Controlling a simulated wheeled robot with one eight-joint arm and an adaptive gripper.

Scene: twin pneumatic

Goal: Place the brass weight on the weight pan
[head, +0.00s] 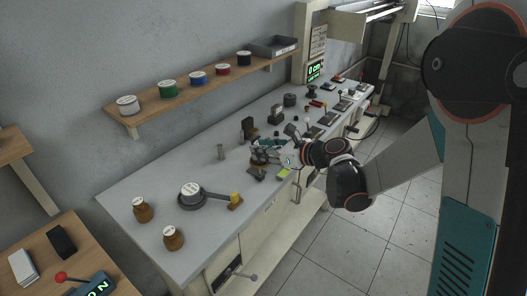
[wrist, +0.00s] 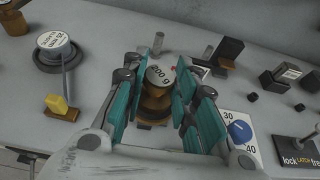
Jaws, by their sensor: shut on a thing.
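My gripper (wrist: 160,95) is shut on a brass weight (wrist: 156,102) with a white "200 g" top, held upright between the teal finger pads. In the head view my gripper (head: 268,150) is over the middle of the bench and mostly hides the held weight. I cannot tell whether its base clears the bench. A round dark pan (head: 190,204) with a white labelled disc on it, apparently the weight pan, stands left of my gripper. The pan also shows upper left in the wrist view (wrist: 44,63). Two more brass weights (head: 142,213) (head: 173,240) stand at the bench's left end.
A yellow block (head: 236,198) on a brown base stands by the pan's arm. A thin metal post (head: 221,152) rises between pan and gripper. Dark blocks and a blue dial (wrist: 239,131) lie right of the gripper. A shelf with spools (head: 168,90) hangs above the bench.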

